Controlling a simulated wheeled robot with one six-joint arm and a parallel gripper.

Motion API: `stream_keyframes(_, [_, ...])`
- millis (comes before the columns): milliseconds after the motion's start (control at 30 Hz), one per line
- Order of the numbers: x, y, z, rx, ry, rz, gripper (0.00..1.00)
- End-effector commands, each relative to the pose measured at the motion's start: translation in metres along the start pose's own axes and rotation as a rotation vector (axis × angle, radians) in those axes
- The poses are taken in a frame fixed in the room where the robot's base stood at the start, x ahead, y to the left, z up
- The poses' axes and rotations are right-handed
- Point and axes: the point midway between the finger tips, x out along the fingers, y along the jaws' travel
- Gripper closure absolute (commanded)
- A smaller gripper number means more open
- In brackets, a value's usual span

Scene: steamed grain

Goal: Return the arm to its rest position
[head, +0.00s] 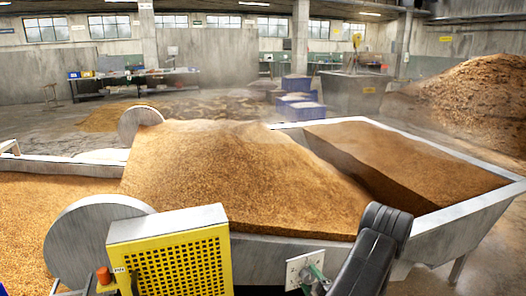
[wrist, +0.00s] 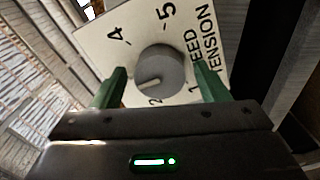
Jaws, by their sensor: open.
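My gripper (wrist: 160,72) is open in the wrist view. Its two green fingers stand either side of a round grey knob (wrist: 160,68), with a small gap visible on each side. The knob's white pointer line points left, towards my left finger. It sits on a white plate (wrist: 110,30) with numbers and the partly covered words "...EED TENSION". In the head view, my black arm (head: 375,245) reaches down at the lower right. My gripper (head: 314,274) shows small and partly hidden in front of the white plate (head: 296,266) on the trough's near wall.
A metal trough (head: 462,208) heaped with brown grain (head: 235,170) fills the middle. A yellow perforated guard (head: 182,268) and a grey disc (head: 85,235) stand left of my gripper. Blue crates (head: 298,108) stand farther back. Floor shows at the lower right.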

Motion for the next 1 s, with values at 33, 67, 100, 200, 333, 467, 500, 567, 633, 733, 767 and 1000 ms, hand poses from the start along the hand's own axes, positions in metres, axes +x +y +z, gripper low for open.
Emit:
stream_keyframes(33, [-0.003,0.0,0.001,0.002,-0.002,0.0,0.32])
stream_keyframes(67, [-0.006,0.0,0.001,0.003,-0.003,0.001,0.32])
stream_keyframes(100, [-0.01,0.001,0.001,0.006,-0.004,0.001,0.32])
stream_keyframes(200, [-0.025,0.0,0.001,0.008,-0.005,-0.001,0.32])
stream_keyframes(333, [-0.05,0.001,0.001,0.009,-0.005,0.0,0.32])
stream_keyframes(467, [-0.074,0.001,0.002,0.008,-0.006,0.001,0.32])
stream_keyframes(500, [-0.082,0.001,0.001,0.009,-0.005,0.0,0.32])
stream_keyframes(567, [-0.092,0.0,0.001,0.009,-0.005,0.0,0.32])
stream_keyframes(633, [-0.104,0.0,0.001,0.008,-0.006,0.0,0.32])
stream_keyframes(733, [-0.119,0.0,0.001,0.009,-0.005,-0.001,0.32])
stream_keyframes(767, [-0.124,0.0,0.001,0.009,-0.005,0.0,0.32])
stream_keyframes(1000, [-0.117,-0.002,-0.001,0.006,0.003,-0.003,0.32])
